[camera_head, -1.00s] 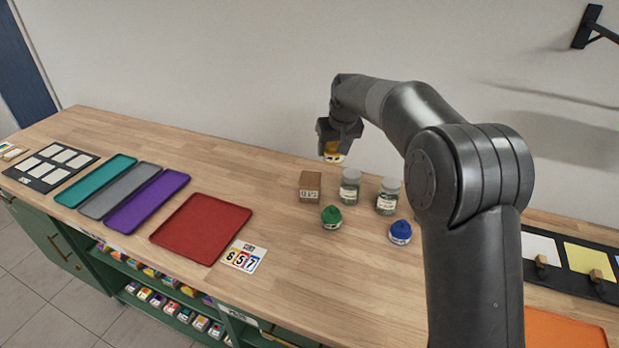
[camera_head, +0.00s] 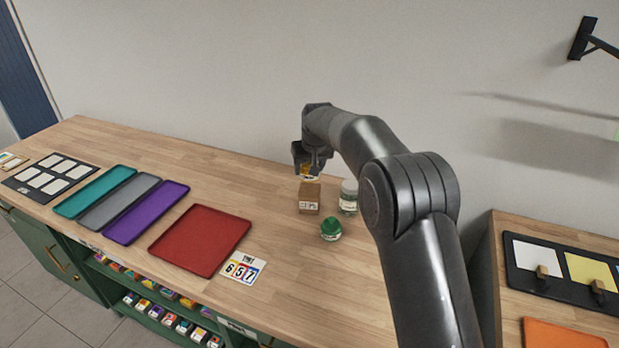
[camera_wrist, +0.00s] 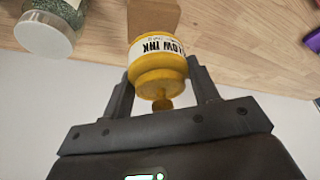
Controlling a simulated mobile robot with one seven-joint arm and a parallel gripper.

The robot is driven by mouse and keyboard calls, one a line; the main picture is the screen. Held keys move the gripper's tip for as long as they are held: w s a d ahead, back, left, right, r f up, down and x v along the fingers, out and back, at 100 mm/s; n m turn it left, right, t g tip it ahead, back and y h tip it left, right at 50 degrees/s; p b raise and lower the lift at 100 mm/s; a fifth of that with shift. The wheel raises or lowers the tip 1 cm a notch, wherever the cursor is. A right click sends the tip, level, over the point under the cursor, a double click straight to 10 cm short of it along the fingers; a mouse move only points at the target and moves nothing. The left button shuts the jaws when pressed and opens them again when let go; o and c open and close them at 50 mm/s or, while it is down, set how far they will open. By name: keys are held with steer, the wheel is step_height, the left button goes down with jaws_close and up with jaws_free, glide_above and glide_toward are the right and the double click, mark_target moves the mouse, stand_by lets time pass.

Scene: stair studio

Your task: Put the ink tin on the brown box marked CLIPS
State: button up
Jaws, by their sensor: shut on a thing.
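A yellow ink tin (camera_wrist: 157,62) with a white label reading "LOW INK" is between the fingers of my gripper (camera_wrist: 160,90) in the wrist view. My gripper (camera_head: 310,172) is shut on it. In the head view the tin (camera_head: 308,177) is partly hidden by the gripper and shows just above and behind the brown box (camera_head: 308,196). The box has a white label on its front, too small to read. In the wrist view the box (camera_wrist: 152,16) is right beyond the tin. I cannot tell whether they touch.
A glass jar (camera_head: 349,197) stands close right of the box, also in the wrist view (camera_wrist: 46,30). A green-lidded pot (camera_head: 331,229) stands in front. A red tray (camera_head: 201,240) and a number card (camera_head: 243,267) lie to the left. The counter between tray and box is clear.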

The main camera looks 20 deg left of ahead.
mark_target(309, 177)
steer(key=shift+f, duration=1.9)
steer(key=shift+f, duration=0.1)
steer(key=o, duration=1.2)
steer(key=shift+f, duration=0.1)
steer(key=shift+o, duration=0.2)
